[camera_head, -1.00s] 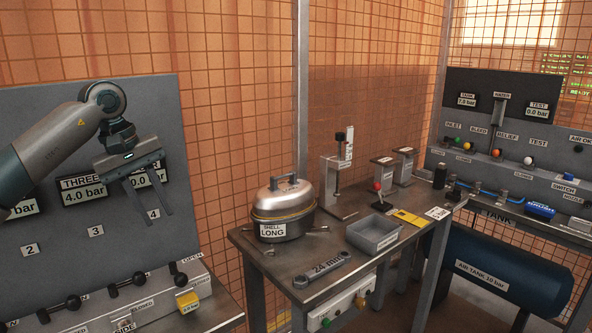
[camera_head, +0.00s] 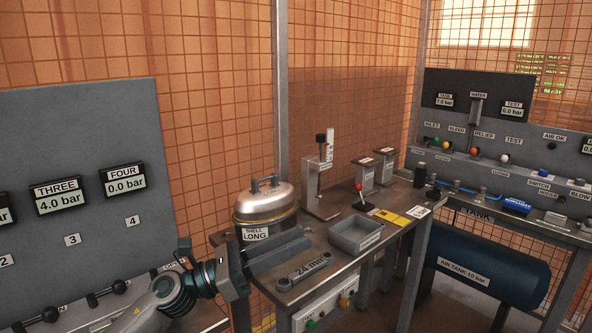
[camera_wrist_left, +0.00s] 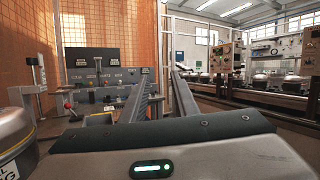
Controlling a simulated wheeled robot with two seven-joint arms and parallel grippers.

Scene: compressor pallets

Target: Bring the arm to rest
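My left arm comes in low at the left of the head view, and its left gripper (camera_head: 308,241) points right, in front of the shell pot. The two grey fingers lie side by side. In the left wrist view the fingers (camera_wrist_left: 167,72) stand apart with an empty gap between them. The gripper covers part of the table edge and the lower pot area; whether it touches anything cannot be told. My right gripper is not in view.
The metal pot labelled SHELL LONG (camera_head: 266,207), a 24 mm wrench (camera_head: 303,270) and a grey tray (camera_head: 356,236) are on the table close to the gripper. A gauge panel (camera_head: 90,130) stands at the left. A blue air tank (camera_head: 488,268) is at the right.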

